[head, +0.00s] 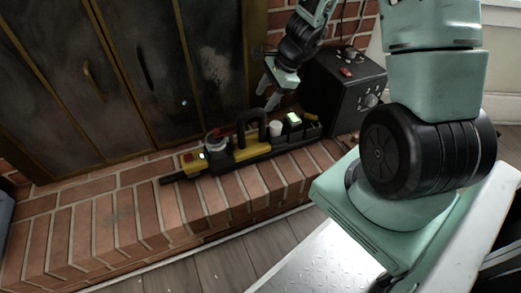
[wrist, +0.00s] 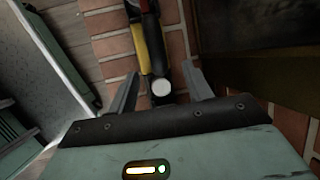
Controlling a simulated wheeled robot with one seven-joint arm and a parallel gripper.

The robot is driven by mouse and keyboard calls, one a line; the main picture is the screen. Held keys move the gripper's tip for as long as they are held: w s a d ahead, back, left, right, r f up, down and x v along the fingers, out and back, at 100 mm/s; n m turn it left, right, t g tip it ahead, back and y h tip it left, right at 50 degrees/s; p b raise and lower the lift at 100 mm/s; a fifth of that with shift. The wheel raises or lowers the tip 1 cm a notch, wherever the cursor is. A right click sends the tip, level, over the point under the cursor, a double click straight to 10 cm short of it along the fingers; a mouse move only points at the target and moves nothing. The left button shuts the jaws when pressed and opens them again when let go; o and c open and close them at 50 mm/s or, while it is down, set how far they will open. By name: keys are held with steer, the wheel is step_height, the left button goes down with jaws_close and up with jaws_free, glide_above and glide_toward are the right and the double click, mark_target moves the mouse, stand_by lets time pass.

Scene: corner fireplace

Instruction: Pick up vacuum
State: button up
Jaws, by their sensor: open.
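The vacuum (head: 247,152) is a black and yellow handheld unit with a looped black handle. It lies along the brick hearth, its narrow nozzle end to the left. In the wrist view part of the vacuum (wrist: 150,48) shows beyond the fingers, yellow on its left side, with a round pale end in line with the gap between them. My gripper (head: 270,95) is open above the vacuum's right half, near its back side. In the wrist view my gripper (wrist: 160,85) has both fingers apart with nothing held between them. I cannot tell whether the fingers touch the vacuum.
The brick hearth (head: 95,228) forms a raised step with free room at the left. Dark fireplace doors (head: 120,75) stand behind it. A black box with knobs (head: 345,88) stands right of the vacuum, close to my arm. Wooden floor (head: 215,268) lies in front.

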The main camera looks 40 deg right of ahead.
mark_target(255, 115)
steer(key=b+x, duration=0.1)
steer(key=x, duration=0.2)
steer(key=shift+w+f, duration=0.1)
steer(key=shift+f, duration=0.15)
steer(key=b+x, duration=0.4)
steer(key=x, duration=0.1)
jaws_close()
steer(key=shift+r, duration=0.15)
stand_by(1.1)
